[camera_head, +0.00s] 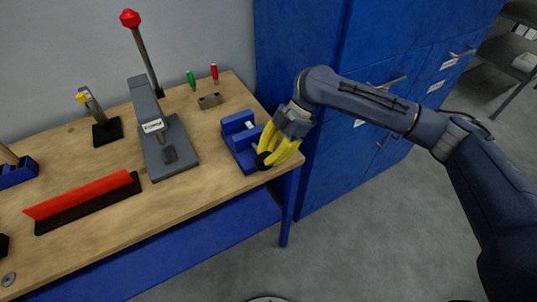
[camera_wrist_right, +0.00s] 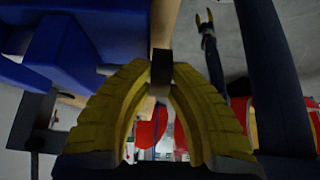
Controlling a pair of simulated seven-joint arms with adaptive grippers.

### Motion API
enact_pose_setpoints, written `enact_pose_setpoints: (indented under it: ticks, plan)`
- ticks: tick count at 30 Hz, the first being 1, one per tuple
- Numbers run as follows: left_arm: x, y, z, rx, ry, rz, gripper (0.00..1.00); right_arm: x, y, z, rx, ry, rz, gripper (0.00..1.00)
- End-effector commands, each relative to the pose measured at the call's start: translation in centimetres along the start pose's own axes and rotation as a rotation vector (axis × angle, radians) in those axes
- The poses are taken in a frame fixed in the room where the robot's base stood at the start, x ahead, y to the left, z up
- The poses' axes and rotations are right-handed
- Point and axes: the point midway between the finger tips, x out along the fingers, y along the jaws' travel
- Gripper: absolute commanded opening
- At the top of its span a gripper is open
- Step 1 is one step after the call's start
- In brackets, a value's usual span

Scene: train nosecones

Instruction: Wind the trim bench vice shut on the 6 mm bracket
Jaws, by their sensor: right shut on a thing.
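The blue bench vice (camera_head: 232,128) stands at the right end of the wooden bench; its blue body also fills the upper left of the wrist view (camera_wrist_right: 75,55). My right gripper (camera_head: 268,157) has its yellow fingers at the vice's front, shut on the dark vice handle (camera_head: 262,162). In the wrist view, the dark handle end (camera_wrist_right: 160,75) lies between the fingertips. I cannot make out a bracket between the jaws; a small pale patch shows there.
An arbor press (camera_head: 165,150) with a red-knobbed lever stands left of the vice. A small grey block (camera_head: 210,100) lies behind the vice. A red bar (camera_head: 82,195) lies near the bench front. Blue cabinets (camera_head: 335,100) stand close on the right.

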Motion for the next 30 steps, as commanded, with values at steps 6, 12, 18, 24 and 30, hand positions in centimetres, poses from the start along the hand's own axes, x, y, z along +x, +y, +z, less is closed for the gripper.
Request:
enact_pose_setpoints:
  ticks: [6,12,18,24,30]
  plan:
    - [0.0,0.02,0.01,0.0,0.0,0.0,0.44,0.07,-0.03,0.01,-0.001,0.032,-0.002,0.0]
    - [0.0,0.02,0.02,0.0,0.0,0.0,0.44,0.07,-0.03,0.0,-0.001,0.035,-0.002,0.0]
    - [0.0,0.03,0.03,0.0,0.0,0.0,0.44,0.08,-0.04,-0.01,-0.001,0.035,-0.002,0.22]
    - [0.0,0.03,0.03,0.0,0.0,0.0,0.44,0.05,-0.03,0.02,-0.001,0.034,-0.002,0.42]
    - [-0.01,-0.05,0.22,-0.001,-0.002,0.0,0.44,0.0,-0.02,0.04,-0.001,0.034,-0.001,0.42]
